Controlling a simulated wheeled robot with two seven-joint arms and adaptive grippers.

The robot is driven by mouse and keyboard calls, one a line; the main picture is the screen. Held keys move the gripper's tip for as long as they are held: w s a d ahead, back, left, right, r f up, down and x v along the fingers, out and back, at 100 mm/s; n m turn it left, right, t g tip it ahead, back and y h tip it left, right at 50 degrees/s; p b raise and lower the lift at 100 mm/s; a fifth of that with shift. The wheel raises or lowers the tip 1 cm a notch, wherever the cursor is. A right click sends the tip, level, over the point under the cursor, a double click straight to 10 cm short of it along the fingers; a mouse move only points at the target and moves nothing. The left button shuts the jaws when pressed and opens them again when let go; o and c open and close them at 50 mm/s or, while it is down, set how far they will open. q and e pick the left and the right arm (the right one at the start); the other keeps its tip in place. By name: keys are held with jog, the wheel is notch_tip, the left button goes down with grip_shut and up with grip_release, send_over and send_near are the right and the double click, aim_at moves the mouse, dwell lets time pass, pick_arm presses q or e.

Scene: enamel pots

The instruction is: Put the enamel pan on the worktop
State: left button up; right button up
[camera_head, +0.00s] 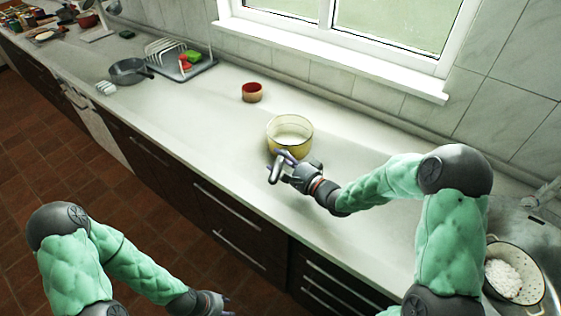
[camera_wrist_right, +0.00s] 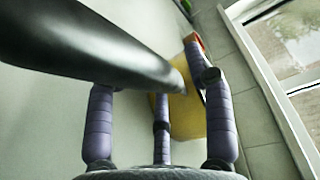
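The enamel pan (camera_head: 289,135) is pale yellow and upright in the head view. It appears to rest on the light worktop (camera_head: 190,125) below the window. My right gripper (camera_head: 279,163) is at its near side. In the right wrist view, the pan's yellow wall (camera_wrist_right: 187,115) shows behind my purple fingers (camera_wrist_right: 162,130). A long dark handle crosses in front of the fingers and hides some of their ends. The fingers look spread apart, with no clear grip on the handle. My left gripper (camera_head: 215,302) is low, in front of the cabinets; its fingers are too small to judge.
A small red-brown pot (camera_head: 252,92) stands behind and left of the pan. Further left are a dark frying pan (camera_head: 129,71) and a dish rack (camera_head: 165,47). A white colander (camera_head: 515,272) with white contents sits at the sink, right. The worktop left of the pan is clear.

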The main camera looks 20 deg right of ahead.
jog(key=shift+s+d+r, duration=0.15)
jog(key=p+v, duration=0.3)
jog(key=v, duration=0.7)
jog(key=shift+v, duration=0.8)
jog(key=shift+s, duration=0.1)
